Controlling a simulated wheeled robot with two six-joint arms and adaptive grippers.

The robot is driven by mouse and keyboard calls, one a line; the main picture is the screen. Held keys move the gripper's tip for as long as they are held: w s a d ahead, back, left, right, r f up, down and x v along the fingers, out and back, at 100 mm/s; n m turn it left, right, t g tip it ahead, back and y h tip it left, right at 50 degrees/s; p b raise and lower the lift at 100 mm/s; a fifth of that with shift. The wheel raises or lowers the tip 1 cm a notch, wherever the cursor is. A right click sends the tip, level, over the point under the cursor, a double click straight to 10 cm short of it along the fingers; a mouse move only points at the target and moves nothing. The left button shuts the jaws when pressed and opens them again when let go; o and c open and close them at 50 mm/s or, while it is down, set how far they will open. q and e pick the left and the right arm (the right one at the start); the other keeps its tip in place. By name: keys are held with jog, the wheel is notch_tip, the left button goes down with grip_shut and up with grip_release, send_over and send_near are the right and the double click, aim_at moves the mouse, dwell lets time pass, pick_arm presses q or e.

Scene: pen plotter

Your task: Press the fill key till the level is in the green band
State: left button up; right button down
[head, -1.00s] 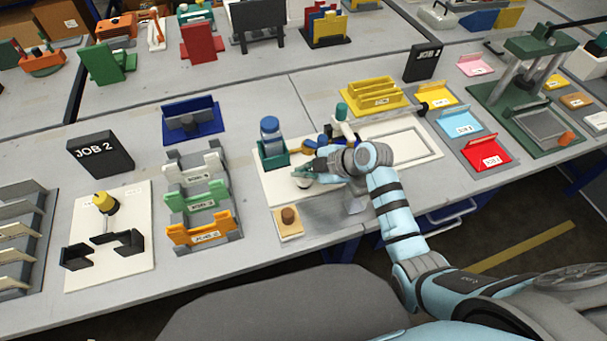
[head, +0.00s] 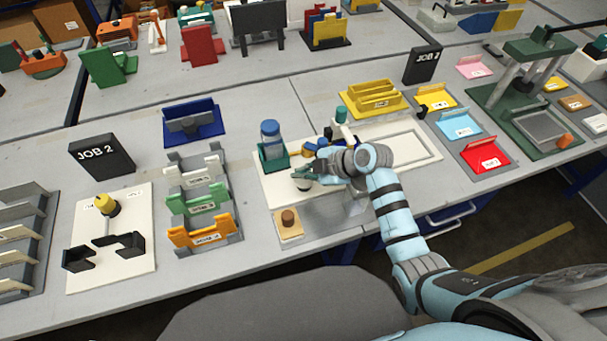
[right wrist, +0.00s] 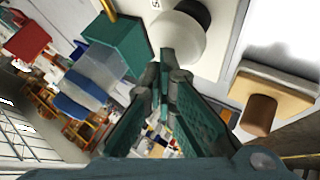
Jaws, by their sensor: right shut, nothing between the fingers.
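My right gripper (head: 306,174) is shut and empty, its fingertips over a round white piece with a black part (right wrist: 178,40), likely the fill key. In the right wrist view the closed fingertips (right wrist: 165,75) overlap the white piece's near edge; I cannot tell whether they touch it. In the head view the key (head: 303,187) is partly hidden beneath the fingers. A blue bottle-like container (head: 270,136) stands upright in a teal holder (head: 273,160) behind and left of the gripper. Its level and any green band are too small to read. My left gripper is out of view.
A wooden block with a brown peg (head: 289,222) sits in front of the key. White, green and orange racks (head: 203,205) stand to the left. A yellow tray (head: 374,98) lies behind right, and a red bin (head: 486,160) further right.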

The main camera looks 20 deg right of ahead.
aim_at(304, 180)
jog(key=shift+r+p, duration=0.3)
jog(key=shift+r, duration=0.25)
notch_tip(304, 180, up, 5)
jog(key=p, duration=0.5)
jog(key=shift+r, duration=0.15)
dwell(0.6)
